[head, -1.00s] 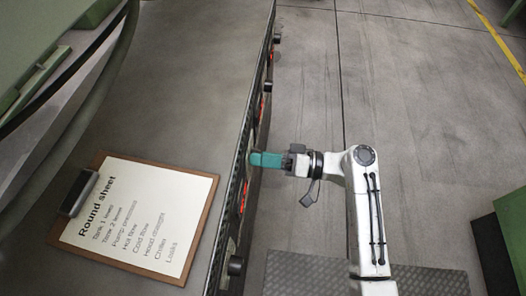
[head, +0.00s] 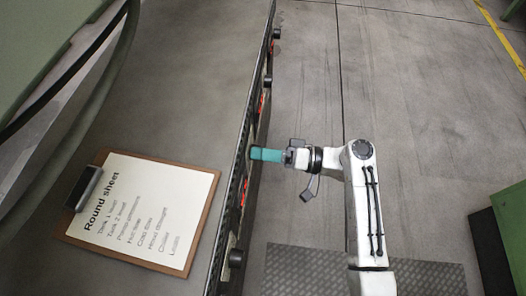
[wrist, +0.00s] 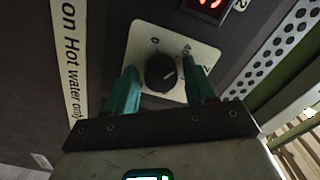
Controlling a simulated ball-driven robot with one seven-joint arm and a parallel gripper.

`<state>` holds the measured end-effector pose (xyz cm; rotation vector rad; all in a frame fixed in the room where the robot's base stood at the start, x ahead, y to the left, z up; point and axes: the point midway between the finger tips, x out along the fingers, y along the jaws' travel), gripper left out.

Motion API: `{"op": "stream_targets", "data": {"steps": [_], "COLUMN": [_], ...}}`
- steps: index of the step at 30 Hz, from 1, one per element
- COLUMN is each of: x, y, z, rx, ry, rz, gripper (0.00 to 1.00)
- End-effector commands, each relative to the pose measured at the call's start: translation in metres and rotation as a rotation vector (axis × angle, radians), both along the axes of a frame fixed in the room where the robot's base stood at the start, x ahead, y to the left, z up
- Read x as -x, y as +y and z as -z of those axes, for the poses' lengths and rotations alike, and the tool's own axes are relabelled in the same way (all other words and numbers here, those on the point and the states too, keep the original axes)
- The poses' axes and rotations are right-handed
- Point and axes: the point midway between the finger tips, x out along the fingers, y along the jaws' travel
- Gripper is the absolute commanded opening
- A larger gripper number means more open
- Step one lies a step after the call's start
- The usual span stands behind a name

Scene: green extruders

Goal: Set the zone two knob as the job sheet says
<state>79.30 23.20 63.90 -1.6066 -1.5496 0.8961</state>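A round black knob (wrist: 161,73) sits on a pale plate (wrist: 184,42) on the dark panel in the wrist view. The plate has a 0 at upper left and a 2 at right; a mark between them is hard to read. A small pale mark shows on the knob's right side. My gripper (wrist: 158,76) has its teal fingers on either side of the knob, with visible gaps. In the head view my gripper (head: 266,154) is at the panel face, hiding the knob. A clipboard (head: 200,225) holds a paper headed "Round sheet" (head: 140,210). No zone two label is readable.
Other black knobs (head: 236,258) (head: 277,33) stick out along the panel. Open floor (head: 430,110) lies to the right.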

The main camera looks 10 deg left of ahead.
Motion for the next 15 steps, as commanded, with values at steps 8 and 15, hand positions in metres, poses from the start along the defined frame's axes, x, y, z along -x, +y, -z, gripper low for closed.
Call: {"op": "stream_targets", "data": {"steps": [8, 15], "x": [0.0, 0.0], "y": [0.0, -0.015], "z": [0.0, -0.001], "rx": [0.0, 0.0], "ry": [-0.001, 0.0], "rz": [-0.001, 0.002], "gripper": [0.65, 0.65]}}
